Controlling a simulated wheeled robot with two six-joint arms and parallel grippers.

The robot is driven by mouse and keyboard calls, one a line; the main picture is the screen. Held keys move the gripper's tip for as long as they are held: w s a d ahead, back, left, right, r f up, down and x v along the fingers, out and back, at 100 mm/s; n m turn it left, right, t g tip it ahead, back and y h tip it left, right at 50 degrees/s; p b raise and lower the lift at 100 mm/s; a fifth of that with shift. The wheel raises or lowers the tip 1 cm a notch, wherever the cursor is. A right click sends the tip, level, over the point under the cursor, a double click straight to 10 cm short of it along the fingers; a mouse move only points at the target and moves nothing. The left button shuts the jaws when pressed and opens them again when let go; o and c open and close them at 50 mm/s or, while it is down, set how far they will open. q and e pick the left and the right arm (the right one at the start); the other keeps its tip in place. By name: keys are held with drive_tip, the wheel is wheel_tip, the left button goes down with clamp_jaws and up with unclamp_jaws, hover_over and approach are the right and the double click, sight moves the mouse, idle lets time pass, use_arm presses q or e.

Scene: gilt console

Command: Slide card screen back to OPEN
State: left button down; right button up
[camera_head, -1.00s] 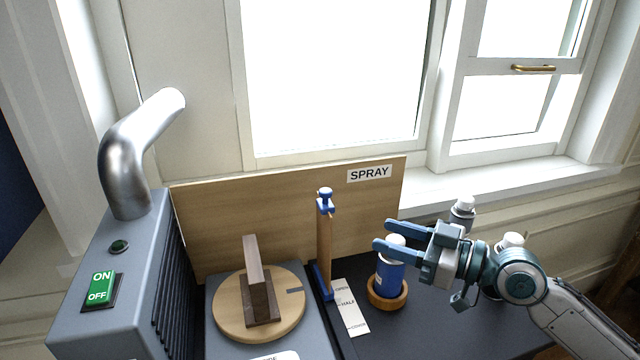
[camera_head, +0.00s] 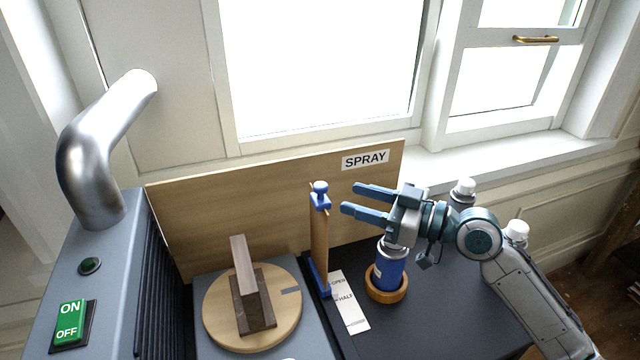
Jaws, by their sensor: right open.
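The card screen (camera_head: 320,245) is a thin upright brown panel seen nearly edge-on, with a blue knob (camera_head: 320,194) on top and a blue foot at its base. It stands at the back end of a white scale (camera_head: 349,309) marked OPEN and HALF, with a lower mark too small to read. The blue foot is near the OPEN mark. My right gripper (camera_head: 351,199) is open and empty. Its two blue fingers point left toward the knob, a short gap away from it. My left gripper is not in view.
A blue can (camera_head: 391,268) stands in a wooden ring (camera_head: 387,291) below my right gripper. A round turntable (camera_head: 215,323) holding a brown block is left of the screen. The SPRAY backboard (camera_head: 240,225) rises behind. A grey unit with an ON/OFF switch (camera_head: 70,321) stands left.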

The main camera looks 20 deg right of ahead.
sight(327, 189)
drive_tip(key=shift+r+p+x, duration=0.2)
drive_tip(key=shift+p+x, duration=0.3)
drive_tip(key=shift+x, duration=0.55)
drive_tip(key=shift+p+x, duration=1.05)
drive_tip(key=shift+x, duration=1.35)
drive_tip(key=shift+w+a+f, duration=0.2)
drive_tip(key=shift+w+a, duration=0.2)
drive_tip(key=shift+a, duration=0.05)
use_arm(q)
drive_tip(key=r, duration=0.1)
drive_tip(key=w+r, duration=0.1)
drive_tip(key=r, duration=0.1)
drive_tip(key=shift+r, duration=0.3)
use_arm(e)
drive_tip(key=shift+c, duration=0.5)
